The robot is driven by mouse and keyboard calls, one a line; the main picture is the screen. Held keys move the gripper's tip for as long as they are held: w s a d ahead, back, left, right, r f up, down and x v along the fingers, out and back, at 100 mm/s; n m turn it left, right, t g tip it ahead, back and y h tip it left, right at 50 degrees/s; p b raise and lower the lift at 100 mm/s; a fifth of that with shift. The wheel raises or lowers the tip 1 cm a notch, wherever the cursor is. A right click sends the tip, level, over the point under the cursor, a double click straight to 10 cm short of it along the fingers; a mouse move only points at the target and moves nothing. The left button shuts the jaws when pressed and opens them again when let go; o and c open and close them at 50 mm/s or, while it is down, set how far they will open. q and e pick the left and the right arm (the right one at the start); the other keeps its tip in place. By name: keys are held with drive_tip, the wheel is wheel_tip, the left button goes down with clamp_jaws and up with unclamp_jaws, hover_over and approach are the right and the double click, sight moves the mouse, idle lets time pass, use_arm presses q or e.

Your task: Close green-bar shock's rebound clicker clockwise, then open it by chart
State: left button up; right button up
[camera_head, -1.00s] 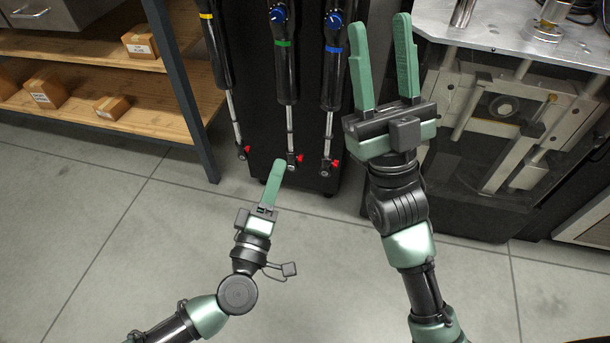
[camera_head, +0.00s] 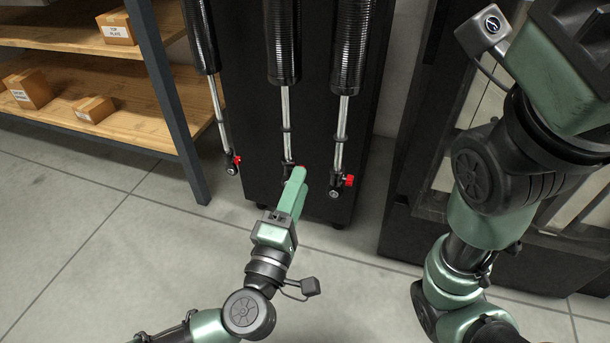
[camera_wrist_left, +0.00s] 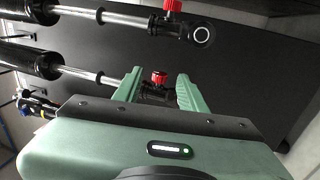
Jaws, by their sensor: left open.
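The middle shock (camera_head: 282,45), which carried a green bar in the earlier head view, hangs on the black stand; its bar is now above the frame. My left gripper (camera_head: 300,175) is at its lower end and hides most of it. In the left wrist view, a red clicker knob (camera_wrist_left: 159,78) on the middle shock's lower end sits between the spread fingers of my left gripper (camera_wrist_left: 160,92), with gaps visible on both sides. My right gripper's housing (camera_head: 572,75) is at the upper right; its fingers are out of frame.
Neighbouring shocks hang left (camera_head: 201,40) and right (camera_head: 349,50), with red knobs (camera_head: 237,160) (camera_head: 349,181) close to my left gripper. A wooden shelf (camera_head: 125,110) with boxes stands left. A dark-framed machine (camera_head: 425,170) stands right. The floor in front is open.

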use_arm(q)
drive_tip(key=b+x, duration=0.1)
drive_tip(key=x, duration=0.3)
drive_tip(key=shift+w, duration=0.1)
clamp_jaws()
drive_tip(key=shift+f+b, duration=0.1)
drive_tip(key=shift+b, duration=0.25)
